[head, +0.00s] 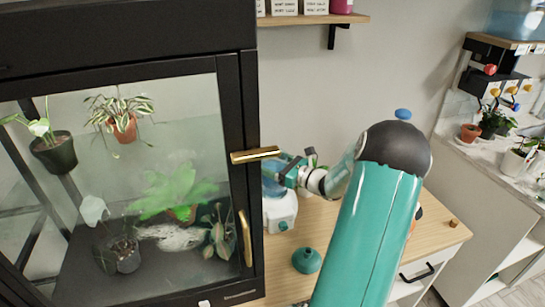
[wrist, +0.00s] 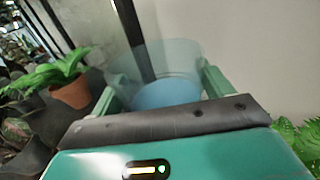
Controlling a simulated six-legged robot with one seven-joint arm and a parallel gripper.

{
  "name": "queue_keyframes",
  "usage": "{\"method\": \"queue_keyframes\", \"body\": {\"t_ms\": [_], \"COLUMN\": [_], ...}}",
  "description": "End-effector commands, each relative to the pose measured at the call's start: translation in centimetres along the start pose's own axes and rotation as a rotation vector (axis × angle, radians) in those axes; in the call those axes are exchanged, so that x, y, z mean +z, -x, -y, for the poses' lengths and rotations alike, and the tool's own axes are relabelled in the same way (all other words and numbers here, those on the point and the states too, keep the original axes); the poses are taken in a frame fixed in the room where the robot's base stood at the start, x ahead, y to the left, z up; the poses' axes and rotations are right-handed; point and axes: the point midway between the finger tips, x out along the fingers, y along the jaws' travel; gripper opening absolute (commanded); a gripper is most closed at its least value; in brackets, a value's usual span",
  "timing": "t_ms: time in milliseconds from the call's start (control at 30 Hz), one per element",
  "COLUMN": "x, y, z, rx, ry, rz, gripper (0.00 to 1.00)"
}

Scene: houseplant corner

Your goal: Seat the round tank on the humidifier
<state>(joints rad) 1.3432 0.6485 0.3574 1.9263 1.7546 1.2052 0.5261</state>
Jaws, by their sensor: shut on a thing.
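The round tank (head: 272,187) is clear with blue liquid in it. In the head view it is partly hidden behind the cabinet's frame and gold handle. My gripper (head: 287,172) is shut on the tank; in the wrist view its two green fingers (wrist: 160,78) stand on either side of the tank (wrist: 165,94). The white humidifier base (head: 281,212) stands on the wooden table, directly below the tank in the head view. I cannot tell whether the tank touches the base or hangs just above it.
A black glass cabinet (head: 250,110) with plants stands close on the left, its gold handle (head: 255,154) near the tank. A teal domed object (head: 307,260) is on the wooden table (head: 345,236). A shelf (head: 312,19) is on the wall above.

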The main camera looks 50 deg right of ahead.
Motion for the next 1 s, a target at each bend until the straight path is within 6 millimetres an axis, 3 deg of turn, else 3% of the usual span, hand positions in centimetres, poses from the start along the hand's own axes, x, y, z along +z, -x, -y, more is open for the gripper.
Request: {"method": "queue_keyframes", "body": {"t_ms": [300,1000], "x": [-1.3,-1.3], "y": [-0.4,-0.3], "z": [-0.1,0.0], "rx": [0.003,0.002], "ry": [0.002,0.002], "rz": [0.003,0.003], "gripper": [0.08,0.08]}}
